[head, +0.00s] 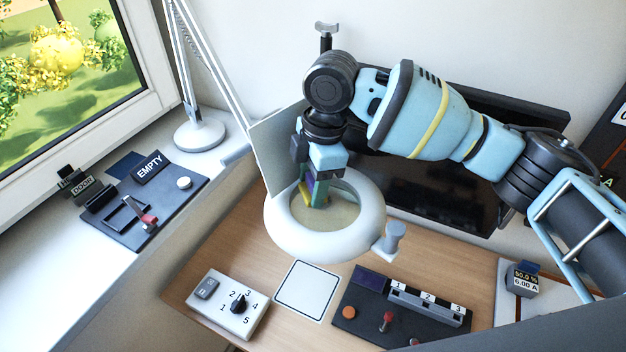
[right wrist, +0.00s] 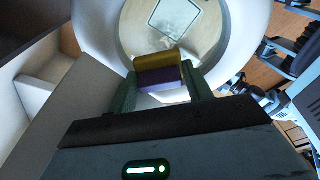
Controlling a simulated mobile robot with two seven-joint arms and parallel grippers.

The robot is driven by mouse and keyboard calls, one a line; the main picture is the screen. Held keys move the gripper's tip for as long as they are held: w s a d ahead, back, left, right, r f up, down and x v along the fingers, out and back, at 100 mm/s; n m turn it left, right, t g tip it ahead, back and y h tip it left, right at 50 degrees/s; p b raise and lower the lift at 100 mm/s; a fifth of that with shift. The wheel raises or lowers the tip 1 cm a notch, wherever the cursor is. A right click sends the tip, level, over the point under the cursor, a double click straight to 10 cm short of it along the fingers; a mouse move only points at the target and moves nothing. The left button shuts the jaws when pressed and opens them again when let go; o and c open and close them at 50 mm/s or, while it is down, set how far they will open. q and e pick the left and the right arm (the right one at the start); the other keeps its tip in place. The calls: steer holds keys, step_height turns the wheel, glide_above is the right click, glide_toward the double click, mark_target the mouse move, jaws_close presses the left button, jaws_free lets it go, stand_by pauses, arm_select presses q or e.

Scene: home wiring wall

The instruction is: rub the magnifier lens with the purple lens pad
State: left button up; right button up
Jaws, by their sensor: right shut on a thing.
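The magnifier (head: 370,239) is a white ring around a clear round lens (head: 338,216), held above the desk in the head view. Its ring also shows in the right wrist view (right wrist: 99,28), with the lens (right wrist: 140,30) inside it. My right gripper (head: 314,190) reaches down over the left part of the lens. It is shut on the purple lens pad (right wrist: 165,92), a small block with a yellow layer on its far side. The pad is at the lens; whether it touches the glass I cannot tell. My left gripper is not in view.
A pale flap (head: 270,150) stands up behind the ring. A knob (head: 392,236) sticks out at its right. Below are a dial box (head: 229,304), a white square (head: 307,289) and a dark switch panel (head: 400,318). A lamp (head: 199,134) stands on the sill.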

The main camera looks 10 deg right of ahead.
mark_target(341, 220)
steer(key=shift+s+d+r, duration=0.15)
steer(key=shift+s+d, duration=0.5)
steer(key=shift+s, duration=0.15)
steer(key=shift+s+d, duration=0.5)
steer(key=shift+s, duration=0.15)
steer(key=shift+s+d+f, duration=0.2)
steer(key=shift+s+d, duration=0.65)
steer(key=shift+s, duration=0.05)
steer(key=shift+s+d+f, duration=0.2)
steer(key=shift+s+d, duration=0.05)
steer(key=shift+s, duration=0.2)
steer(key=shift+s+f, duration=0.1)
steer(key=shift+s+d+r, duration=0.1)
steer(key=shift+d+r, duration=0.1)
steer(key=shift+r, duration=3.05)
